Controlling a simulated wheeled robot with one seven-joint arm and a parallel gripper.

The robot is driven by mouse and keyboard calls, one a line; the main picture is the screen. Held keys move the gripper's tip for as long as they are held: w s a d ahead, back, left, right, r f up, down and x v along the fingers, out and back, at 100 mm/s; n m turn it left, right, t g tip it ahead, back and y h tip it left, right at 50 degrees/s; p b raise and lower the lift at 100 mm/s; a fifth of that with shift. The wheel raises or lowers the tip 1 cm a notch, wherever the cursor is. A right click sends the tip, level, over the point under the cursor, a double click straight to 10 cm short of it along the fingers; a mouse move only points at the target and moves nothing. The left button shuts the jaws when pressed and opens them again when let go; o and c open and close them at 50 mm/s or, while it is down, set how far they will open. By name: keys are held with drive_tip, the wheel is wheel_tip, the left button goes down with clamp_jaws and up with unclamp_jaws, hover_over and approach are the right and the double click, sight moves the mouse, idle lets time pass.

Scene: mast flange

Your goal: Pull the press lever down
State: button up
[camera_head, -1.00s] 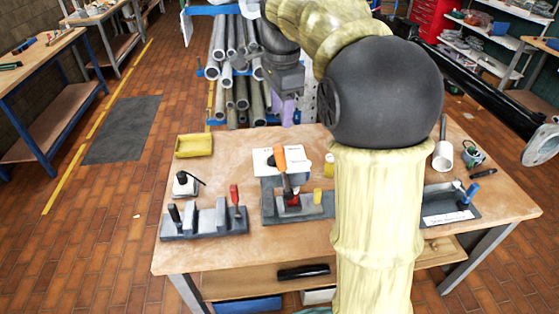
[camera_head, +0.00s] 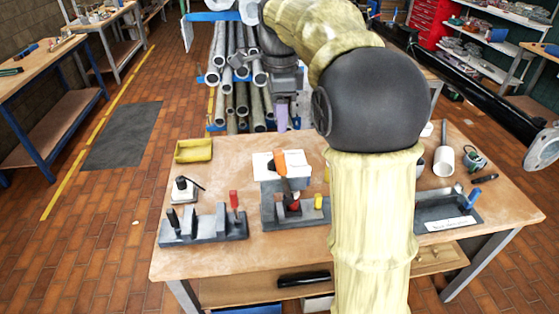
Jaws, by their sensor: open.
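A press with an orange-handled lever (camera_head: 281,162) stands near the middle of the workbench. The lever stands up from a grey base (camera_head: 270,213), with a red part at its foot and a yellow piece beside it. My gripper (camera_head: 282,116) shows as a small purple-grey shape below my dark wrist, above and behind the orange handle in the picture. It looks apart from the handle, though the depth gap is hard to judge. The gripper is open and seems empty; its fingertips are small here. My forearm hides part of the bench right of the press.
The workbench (camera_head: 180,262) also holds a yellow bin (camera_head: 194,151), a grey fixture with a red handle (camera_head: 234,200), a small lever device (camera_head: 184,190), a white cylinder (camera_head: 443,160) and a dark tray (camera_head: 432,222). A pipe rack (camera_head: 235,100) stands behind.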

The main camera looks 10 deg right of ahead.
sight(280, 160)
wheel_tip(280, 160, down, 14)
drive_tip(key=shift+r, duration=0.25)
clamp_jaws()
idle(0.3)
